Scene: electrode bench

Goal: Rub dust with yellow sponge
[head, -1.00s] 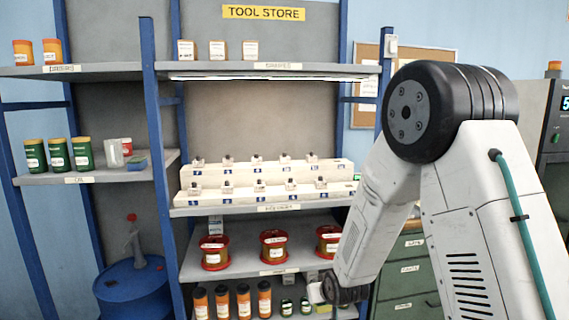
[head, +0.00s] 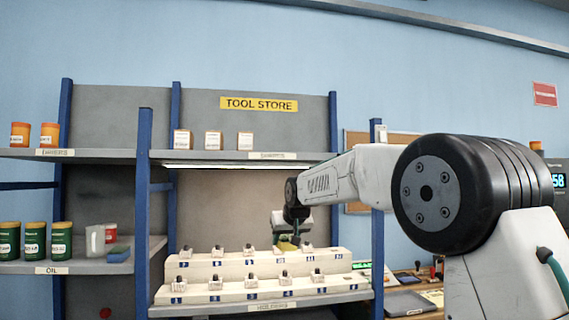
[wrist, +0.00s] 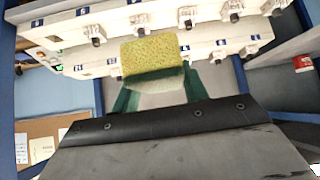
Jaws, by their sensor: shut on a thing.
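The yellow sponge (wrist: 150,56), with a dark green layer on one side, is held between the green fingers of my gripper (wrist: 157,82) in the wrist view. In the head view my gripper (head: 287,228) points down over the stepped white holder rack (head: 338,284), and a little of the sponge (head: 287,245) shows beneath it. I cannot tell whether the sponge touches the rack. I cannot make out any dust in either view.
Small holders (head: 251,281) stand in two numbered rows on the rack. A shelf (head: 268,157) with boxes is above. Blue posts (head: 143,200) flank the bay. Green cans (head: 35,240) and a blue block (head: 118,254) sit on the left shelf.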

